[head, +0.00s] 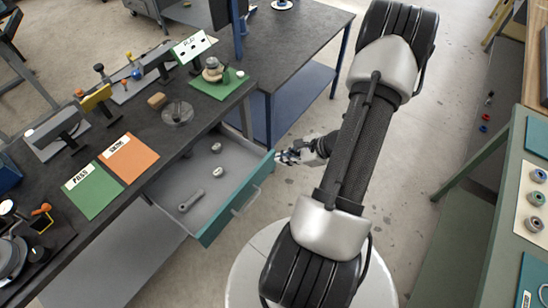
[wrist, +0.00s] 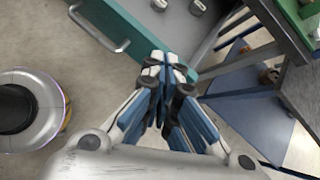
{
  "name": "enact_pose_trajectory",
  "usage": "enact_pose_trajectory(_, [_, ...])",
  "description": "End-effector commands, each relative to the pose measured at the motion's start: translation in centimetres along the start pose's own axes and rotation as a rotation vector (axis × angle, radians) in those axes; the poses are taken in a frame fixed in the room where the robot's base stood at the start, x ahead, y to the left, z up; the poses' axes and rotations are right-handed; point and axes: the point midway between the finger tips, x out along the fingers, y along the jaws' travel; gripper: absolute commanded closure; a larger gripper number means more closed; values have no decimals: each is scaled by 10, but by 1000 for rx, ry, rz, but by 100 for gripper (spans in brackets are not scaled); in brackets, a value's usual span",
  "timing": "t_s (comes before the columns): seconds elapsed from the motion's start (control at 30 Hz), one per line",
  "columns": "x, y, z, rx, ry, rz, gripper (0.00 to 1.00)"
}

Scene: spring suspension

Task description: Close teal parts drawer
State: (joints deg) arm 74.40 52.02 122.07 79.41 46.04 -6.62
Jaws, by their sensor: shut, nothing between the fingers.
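The teal parts drawer (head: 236,201) is pulled out from under the dark workbench, with its grey inside showing. It holds a few small metal parts, such as a grey wrench-like piece (head: 191,200). My gripper (head: 281,157) is shut and empty at the far end of the drawer's front panel. It looks close to the panel's outer edge; I cannot tell whether it touches. In the wrist view the drawer front (wrist: 128,25) with its pale handle (wrist: 92,30) lies up and left of my closed fingertips (wrist: 167,62).
The dark workbench (head: 150,125) carries a green card (head: 94,190), an orange card (head: 129,158) and several tools. A second table (head: 285,40) with blue legs stands behind. Open floor lies right of the drawer. A green bench (head: 500,240) stands at the right.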

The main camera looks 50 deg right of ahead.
Motion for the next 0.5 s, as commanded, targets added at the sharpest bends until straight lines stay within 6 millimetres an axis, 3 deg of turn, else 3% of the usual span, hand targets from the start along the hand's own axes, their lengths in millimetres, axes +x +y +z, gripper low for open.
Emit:
enact_pose_trajectory(0.03, [1,4,-29,119,4,-45,100])
enact_pose_trajectory(0.1, [2,8,-61,246,12,-103,100])
enact_pose_trajectory(0.2, [4,15,-92,375,22,-160,100])
enact_pose_trajectory(0.33, [6,20,-111,449,29,-194,100])
enact_pose_trajectory(0.5, [22,18,-114,457,30,-196,100])
